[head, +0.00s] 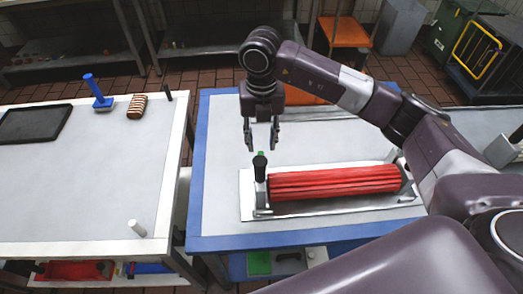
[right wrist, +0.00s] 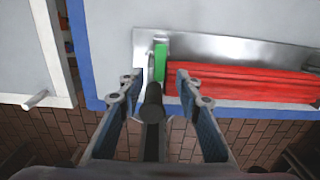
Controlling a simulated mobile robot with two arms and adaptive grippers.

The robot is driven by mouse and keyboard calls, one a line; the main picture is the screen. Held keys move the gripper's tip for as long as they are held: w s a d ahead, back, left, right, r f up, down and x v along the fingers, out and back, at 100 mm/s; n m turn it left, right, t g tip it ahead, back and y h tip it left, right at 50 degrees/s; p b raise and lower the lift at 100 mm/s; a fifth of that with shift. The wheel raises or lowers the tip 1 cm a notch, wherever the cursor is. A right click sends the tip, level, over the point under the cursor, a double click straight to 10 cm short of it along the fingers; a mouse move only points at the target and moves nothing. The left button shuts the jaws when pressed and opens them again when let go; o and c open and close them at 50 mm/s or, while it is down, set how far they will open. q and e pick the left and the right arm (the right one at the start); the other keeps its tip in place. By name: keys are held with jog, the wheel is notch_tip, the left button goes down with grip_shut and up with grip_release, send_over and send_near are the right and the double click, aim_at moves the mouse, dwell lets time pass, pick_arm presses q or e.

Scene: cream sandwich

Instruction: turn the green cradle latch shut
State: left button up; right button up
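The green cradle latch (head: 261,154) is at the left end of the metal cradle (head: 247,205), mostly hidden behind a black knob-topped handle (head: 260,170). In the right wrist view the green latch (right wrist: 160,62) lies beside the left end of a red ribbed roll (right wrist: 245,83). That roll (head: 335,182) rests lengthwise in the cradle. My right gripper (head: 262,146) points down above the latch end, its fingers open. In the right wrist view the black handle (right wrist: 152,105) appears between the spread fingers (right wrist: 159,82), with gaps on both sides. My left gripper is not in view.
The cradle stands on a blue-edged table (head: 220,130). A white-edged table (head: 70,190) at left holds a dark tray (head: 35,124), a blue-handled tool (head: 97,92), a brown striped item (head: 137,106) and a small white cylinder (head: 136,228). The blue-edged table's left side is clear.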

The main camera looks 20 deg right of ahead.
notch_tip(320, 180, up, 6)
dwell(0.7)
